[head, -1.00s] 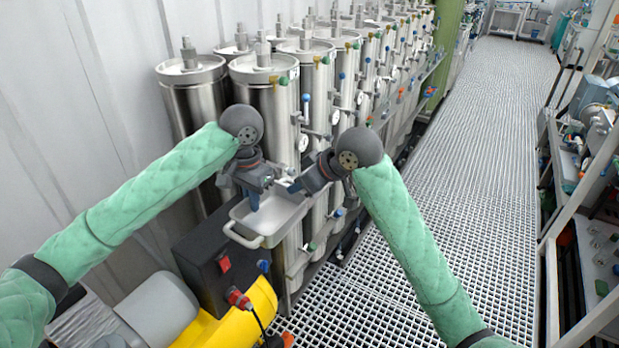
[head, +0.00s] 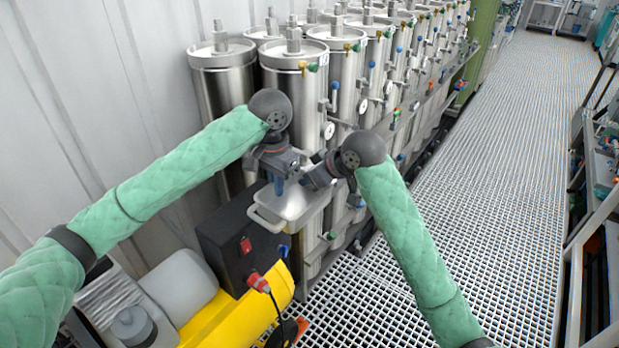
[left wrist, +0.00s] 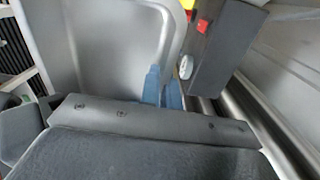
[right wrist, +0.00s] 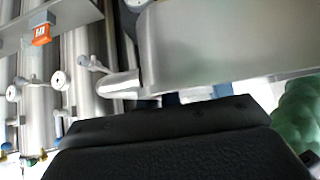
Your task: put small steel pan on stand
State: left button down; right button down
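The small steel pan (head: 292,206) is a shallow rectangular tray with a loop handle at its near end. In the head view it hangs in front of the steel vessels, roughly level. My left gripper (head: 279,184) reaches down onto its left rim. In the left wrist view the blue fingertips (left wrist: 162,88) sit on either side of the rim of the pan (left wrist: 110,50). My right gripper (head: 314,178) is at its far right edge. In the right wrist view the pan wall (right wrist: 230,40) is close, and the fingers are mostly hidden. I cannot make out the stand.
Rows of steel vessels (head: 222,80) with valves and gauges stand behind the pan. A black box (head: 240,245) with a red switch and a yellow machine (head: 235,318) are below left. A grated walkway (head: 480,200) runs clear on the right, with a rack (head: 600,200) beyond.

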pick_arm(q)
jog(key=c, duration=1.6)
grip_release()
jog(key=shift+r, duration=0.1)
jog(key=shift+o, duration=0.2)
